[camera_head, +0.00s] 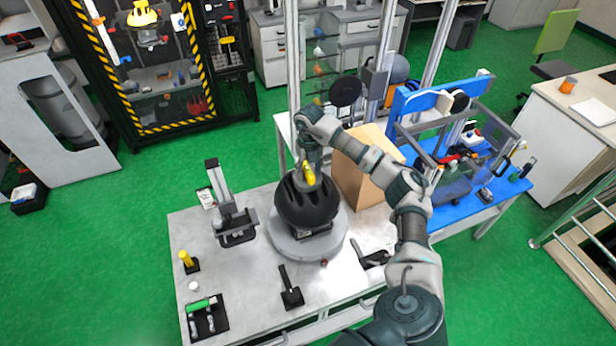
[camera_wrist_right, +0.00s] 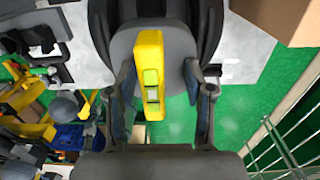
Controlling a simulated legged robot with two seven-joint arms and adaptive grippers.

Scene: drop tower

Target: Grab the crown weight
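A black, ribbed, dome-shaped weight (camera_head: 306,207) with a yellow handle (camera_head: 308,174) on top stands on a round grey plate on the table; I take it for the crown weight. My right gripper (camera_head: 311,160) is directly above it, pointing down at the handle. In the right wrist view, the yellow handle (camera_wrist_right: 150,75) stands between the two fingers of the right gripper (camera_wrist_right: 163,100). The fingers are apart, with a visible gap on each side of the handle. The gripper partly hides the handle in the head view. My left gripper is in neither view.
A cardboard box (camera_head: 362,170) stands close behind and right of the weight. A grey stand (camera_head: 229,208) is to its left. A black tool (camera_head: 290,290), a yellow piece (camera_head: 186,260) and a small black tray (camera_head: 207,319) lie on the grey table (camera_head: 245,285).

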